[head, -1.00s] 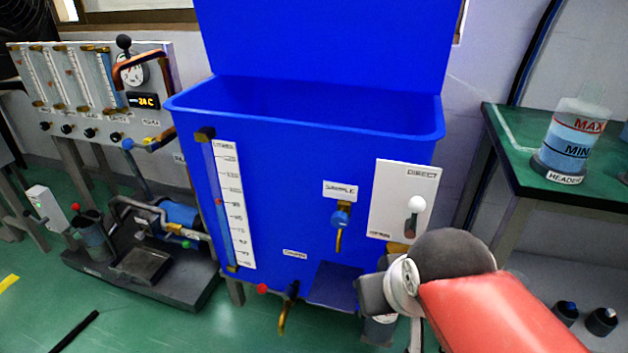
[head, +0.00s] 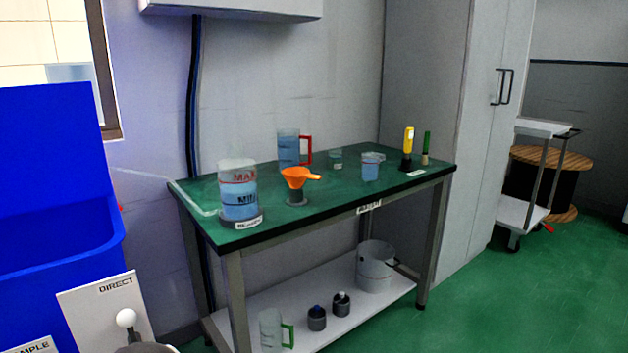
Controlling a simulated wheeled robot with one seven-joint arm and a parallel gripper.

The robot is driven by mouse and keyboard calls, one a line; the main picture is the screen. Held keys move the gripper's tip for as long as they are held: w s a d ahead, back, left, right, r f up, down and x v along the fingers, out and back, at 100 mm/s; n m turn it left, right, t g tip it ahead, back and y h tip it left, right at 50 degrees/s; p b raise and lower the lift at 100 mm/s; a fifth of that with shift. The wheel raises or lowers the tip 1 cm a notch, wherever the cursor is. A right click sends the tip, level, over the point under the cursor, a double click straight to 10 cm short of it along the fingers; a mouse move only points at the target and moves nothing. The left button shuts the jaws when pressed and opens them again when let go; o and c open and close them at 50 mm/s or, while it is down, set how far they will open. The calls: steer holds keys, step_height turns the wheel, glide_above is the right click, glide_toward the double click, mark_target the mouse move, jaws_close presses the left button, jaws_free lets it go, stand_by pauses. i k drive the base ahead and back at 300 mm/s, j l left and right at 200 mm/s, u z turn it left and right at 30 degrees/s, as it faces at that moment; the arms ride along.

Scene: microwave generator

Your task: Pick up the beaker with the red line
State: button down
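Two small clear beakers stand on the green bench (head: 265,226). One beaker (head: 335,160) is toward the back, with a little liquid low in it. The other beaker (head: 370,169) is nearer the front and holds pale blue liquid. I cannot make out a red line on either at this size. A clear jug with a red handle (head: 289,148) and blue liquid stands to their left at the back. My gripper is not in view; only a dark rounded piece, likely of my arm, shows at the bottom edge.
A MAX/MIN container (head: 238,191) and an orange funnel (head: 297,178) stand left on the bench, a yellow-topped tool (head: 407,148) right. The lower shelf holds a white bucket (head: 376,266), a green-handled jug (head: 271,331) and dark pots.

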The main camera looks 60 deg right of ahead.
mark_target(370, 160)
steer(key=z, duration=2.45)
steer(key=i+z, duration=0.1)
steer(key=i, duration=0.3)
